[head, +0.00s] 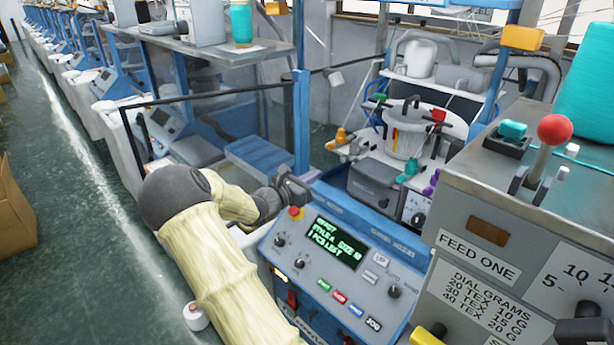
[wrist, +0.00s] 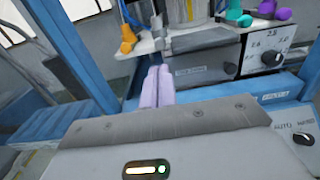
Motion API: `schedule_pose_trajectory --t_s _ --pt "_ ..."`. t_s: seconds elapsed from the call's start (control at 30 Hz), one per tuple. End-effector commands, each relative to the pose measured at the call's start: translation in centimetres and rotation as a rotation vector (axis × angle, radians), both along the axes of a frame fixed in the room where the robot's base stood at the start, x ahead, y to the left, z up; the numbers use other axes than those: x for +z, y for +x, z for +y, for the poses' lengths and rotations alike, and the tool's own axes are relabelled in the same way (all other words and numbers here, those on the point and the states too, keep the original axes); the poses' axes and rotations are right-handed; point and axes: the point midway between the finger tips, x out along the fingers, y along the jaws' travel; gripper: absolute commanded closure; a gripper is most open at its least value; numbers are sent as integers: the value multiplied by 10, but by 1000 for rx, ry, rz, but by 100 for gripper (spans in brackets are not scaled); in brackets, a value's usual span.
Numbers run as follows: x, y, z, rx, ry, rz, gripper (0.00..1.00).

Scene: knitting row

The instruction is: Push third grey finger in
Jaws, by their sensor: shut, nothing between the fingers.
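My gripper (head: 292,190) is over the upper left corner of the blue control panel in the head view, in front of the knitting machine. In the wrist view its two pale lilac fingers (wrist: 158,82) lie side by side, shut and empty. They point toward the machine, and I cannot tell whether they touch anything. I cannot pick out the grey fingers in either view. Coloured pegs show on the machine: orange (head: 338,139), teal (head: 408,170) and purple (head: 431,184). The orange peg (wrist: 127,40) also shows left of my fingertips in the wrist view.
The control panel (head: 345,282) has a lit green screen, knobs and coloured buttons. A grey box (head: 376,184) sits behind it. A blue post (head: 301,125) stands left of the machine. A grey cabinet with a red-ball lever (head: 555,129) fills the right.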

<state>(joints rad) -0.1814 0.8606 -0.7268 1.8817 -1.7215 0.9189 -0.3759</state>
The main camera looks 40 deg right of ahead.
Motion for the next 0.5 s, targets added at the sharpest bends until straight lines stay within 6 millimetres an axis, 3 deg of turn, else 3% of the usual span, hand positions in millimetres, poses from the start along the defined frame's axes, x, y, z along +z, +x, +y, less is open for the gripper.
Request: schedule_pose_trajectory --t_s 0.3,0.5 --pt "4 4 -58 -3 1 2 100" --pt "4 7 -85 -1 0 1 100"
